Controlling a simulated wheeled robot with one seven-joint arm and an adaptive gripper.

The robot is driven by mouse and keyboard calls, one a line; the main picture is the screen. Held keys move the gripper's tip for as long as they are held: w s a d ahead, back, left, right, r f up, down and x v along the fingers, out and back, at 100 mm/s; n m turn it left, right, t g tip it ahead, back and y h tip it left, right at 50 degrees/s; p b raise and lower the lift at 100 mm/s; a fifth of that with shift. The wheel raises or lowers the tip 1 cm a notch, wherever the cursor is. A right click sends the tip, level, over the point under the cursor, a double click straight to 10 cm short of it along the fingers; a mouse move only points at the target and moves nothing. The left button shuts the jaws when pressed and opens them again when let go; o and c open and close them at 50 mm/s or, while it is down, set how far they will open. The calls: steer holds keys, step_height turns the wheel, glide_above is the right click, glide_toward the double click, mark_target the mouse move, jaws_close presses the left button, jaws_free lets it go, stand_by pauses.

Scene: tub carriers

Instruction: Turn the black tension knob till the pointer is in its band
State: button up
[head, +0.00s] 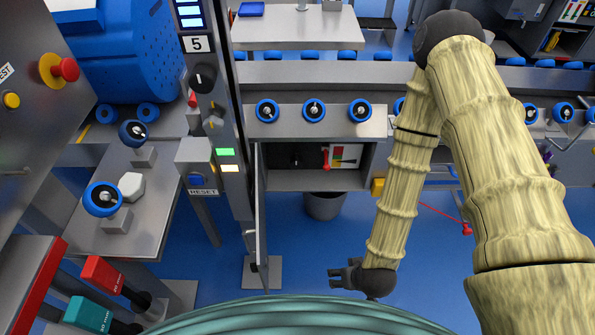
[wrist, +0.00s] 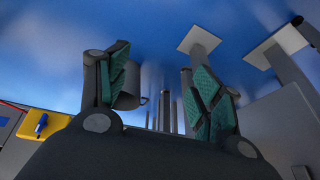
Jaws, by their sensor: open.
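An open compartment (head: 315,180) under the conveyor shows in the head view. Inside it are a small dark knob-like part (head: 296,161), a red handle (head: 326,159) and a gauge plate (head: 346,155) with red, yellow and green bands. The pointer is too small to read against the bands. Another black knob (head: 202,78) with a white mark sits on the grey column below the number 5. My gripper (head: 336,278) is low, below and in front of the compartment, apart from it. In the wrist view my gripper (wrist: 160,95) has its green-padded fingers spread, with nothing between them.
The compartment door (head: 261,215) stands open edge-on, left of my gripper. A grey bin (head: 324,206) stands on the floor beneath the compartment. A yellow box (head: 378,187) is at its right, and also shows in the wrist view (wrist: 45,125). Blue floor around my gripper is clear.

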steer(key=w+a+f+n+t+b, duration=0.1)
steer(key=w+a+f+t+b, duration=0.2)
steer(key=w+a+b, duration=0.45)
steer(key=t+h+b, duration=0.2)
steer(key=t+b, duration=0.9)
steer(key=b, duration=0.5)
glide_toward(296, 165)
steer(key=shift+n, duration=0.4)
steer(key=w+b, duration=0.3)
steer(key=w, duration=0.8)
steer(key=shift+w+d, duration=0.1)
steer(key=shift+w, duration=0.1)
steer(key=shift+c, duration=0.2)
steer(key=c, duration=1)
